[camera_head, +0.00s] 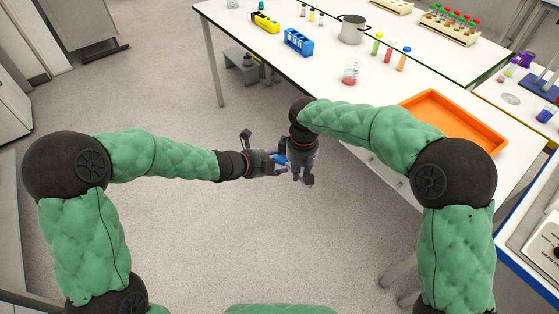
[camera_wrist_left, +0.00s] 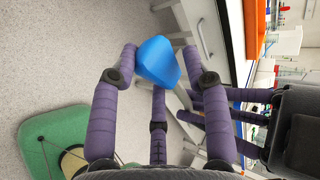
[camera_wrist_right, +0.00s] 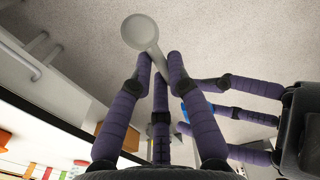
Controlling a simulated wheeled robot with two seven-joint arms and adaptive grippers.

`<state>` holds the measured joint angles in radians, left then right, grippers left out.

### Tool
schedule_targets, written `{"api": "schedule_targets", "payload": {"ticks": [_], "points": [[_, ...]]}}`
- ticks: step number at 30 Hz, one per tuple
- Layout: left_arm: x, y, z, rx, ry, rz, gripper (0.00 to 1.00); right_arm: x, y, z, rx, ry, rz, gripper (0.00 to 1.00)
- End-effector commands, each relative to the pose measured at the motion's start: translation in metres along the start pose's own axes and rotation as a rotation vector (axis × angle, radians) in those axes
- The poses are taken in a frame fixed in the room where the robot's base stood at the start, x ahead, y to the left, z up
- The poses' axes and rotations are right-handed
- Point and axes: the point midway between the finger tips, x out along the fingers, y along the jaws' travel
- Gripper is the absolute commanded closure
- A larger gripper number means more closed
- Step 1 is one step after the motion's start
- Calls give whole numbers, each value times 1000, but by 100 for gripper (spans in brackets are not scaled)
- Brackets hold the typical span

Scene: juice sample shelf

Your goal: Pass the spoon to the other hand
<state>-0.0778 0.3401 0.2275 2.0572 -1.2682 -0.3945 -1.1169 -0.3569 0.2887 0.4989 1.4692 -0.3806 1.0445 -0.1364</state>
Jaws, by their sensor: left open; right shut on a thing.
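The spoon shows a pale grey bowl (camera_wrist_right: 139,32) beyond my right fingertips in the right wrist view. My right gripper (camera_head: 300,178) is shut on the spoon's stem. A blue piece (camera_wrist_left: 160,62), which looks like the spoon's handle end, lies between the spread fingers of my left gripper (camera_head: 281,166). Where it joins the grey part is hidden by the fingers. My left gripper is open around the blue piece; I cannot tell whether its fingers touch it. The two grippers are close together in the air, above the floor and in front of the table.
The white table (camera_head: 330,75) stands beyond and to the right, its edge close to my right arm. On it are an orange tray (camera_head: 455,122), a beaker (camera_head: 350,73), a pot (camera_head: 352,29), a blue rack (camera_head: 298,42) and several tubes. Floor to the left is clear.

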Motion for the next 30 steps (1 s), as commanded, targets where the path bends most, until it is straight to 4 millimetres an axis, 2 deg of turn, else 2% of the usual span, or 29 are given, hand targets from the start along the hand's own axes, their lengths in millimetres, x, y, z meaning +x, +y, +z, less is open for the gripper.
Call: {"api": "schedule_targets", "payload": {"ticks": [4,12,17,24,25,27,28,30], "points": [[6,0,0,1,0,0,53,0,0,0,0,0,0,100],[7,0,0,0,0,0,53,0,0,0,0,0,0,100],[7,0,0,0,1,-1,98,0,0,0,0,1,0,100],[8,1,-3,1,5,0,100,-1,0,-2,0,6,1,100],[8,1,-3,1,6,0,100,-1,0,-2,0,7,1,79],[8,1,-3,1,6,0,100,-1,0,-2,0,7,1,59],[8,1,-3,1,5,0,100,-1,0,-2,0,7,1,54],[7,0,-2,1,4,0,100,-1,0,-2,0,5,1,54]]}}
